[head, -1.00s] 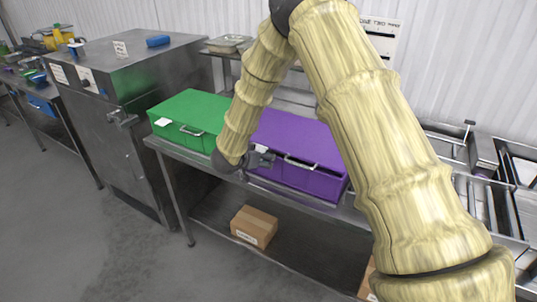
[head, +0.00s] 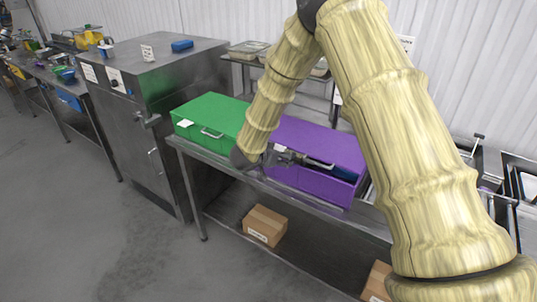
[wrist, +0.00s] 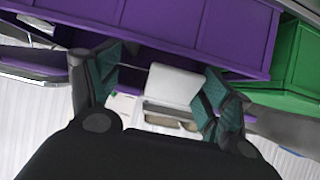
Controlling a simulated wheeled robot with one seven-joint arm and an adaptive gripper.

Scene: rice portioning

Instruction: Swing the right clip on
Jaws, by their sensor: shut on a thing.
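The purple box (head: 310,190) stands on the steel table with its front towards me. My gripper (head: 290,158) is at its front face, at the left end of the pale metal handle (head: 320,164). A dark blue strip shows under the lid's front edge, right of the handle; I cannot tell whether this is a gap. In the wrist view, my gripper (wrist: 160,92) has its green-padded fingers either side of a pale grey piece (wrist: 172,86), which looks like part of that handle. The purple wall (wrist: 210,35) is just beyond. I cannot make out a right clip.
A green box (head: 212,118) stands close on the left of the purple one. A steel cabinet (head: 150,120) is further left. A cardboard box (head: 264,226) lies on the lower shelf. Metal trays and bars stand to the right. The floor in front is clear.

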